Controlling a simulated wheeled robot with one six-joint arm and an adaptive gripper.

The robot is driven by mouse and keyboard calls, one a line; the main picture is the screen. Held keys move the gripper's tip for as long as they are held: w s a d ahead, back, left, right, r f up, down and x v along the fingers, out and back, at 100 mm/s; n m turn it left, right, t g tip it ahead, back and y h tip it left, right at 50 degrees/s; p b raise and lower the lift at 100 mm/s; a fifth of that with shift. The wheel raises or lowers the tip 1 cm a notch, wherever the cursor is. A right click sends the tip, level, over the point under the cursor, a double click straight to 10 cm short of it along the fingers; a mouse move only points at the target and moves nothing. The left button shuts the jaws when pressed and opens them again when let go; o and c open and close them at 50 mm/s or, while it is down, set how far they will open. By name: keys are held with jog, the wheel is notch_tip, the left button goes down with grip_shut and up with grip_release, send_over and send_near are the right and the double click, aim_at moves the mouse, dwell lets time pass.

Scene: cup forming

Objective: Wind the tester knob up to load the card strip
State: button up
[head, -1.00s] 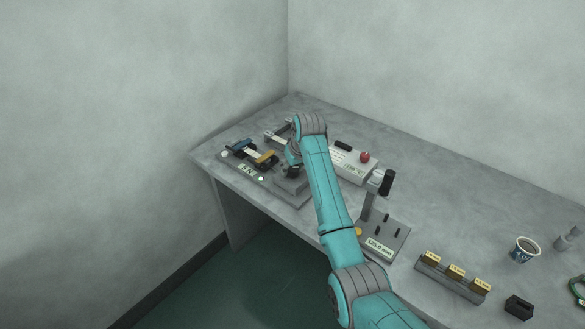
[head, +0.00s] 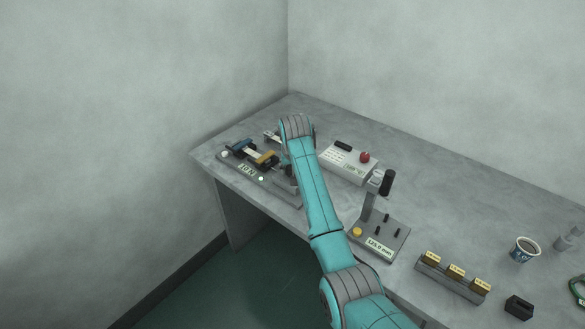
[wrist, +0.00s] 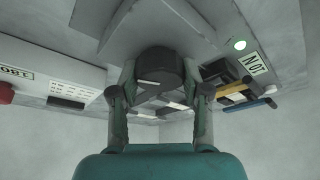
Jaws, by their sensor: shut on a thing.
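The tester (head: 288,189) stands at the left end of the bench. A pale card strip (head: 254,152) spans between its blue clamp (head: 239,145) and its yellow clamp (head: 266,159). Its display (head: 249,170) appears to read 10 N, and a small light (head: 261,179) glows beside it. In the wrist view the display (wrist: 256,64) and the green light (wrist: 239,44) show at upper right. My gripper (wrist: 159,88) is shut on the dark round knob (wrist: 160,68), one finger on each side. In the head view my arm mostly hides the knob.
Right of my arm stand a pale box (head: 346,166) with a red button (head: 365,156) and a stand with a 125.0 mm display (head: 380,248). A rack of yellow blocks (head: 454,281), a black block (head: 519,307) and a cup (head: 524,249) are farther right.

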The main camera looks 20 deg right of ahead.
jog(key=shift+m, duration=0.5)
jog(key=o, duration=1.1)
jog(key=shift+o, duration=0.2)
jog(key=v, duration=1.2)
jog(key=shift+a, duration=0.25)
jog(key=shift+w, duration=0.15)
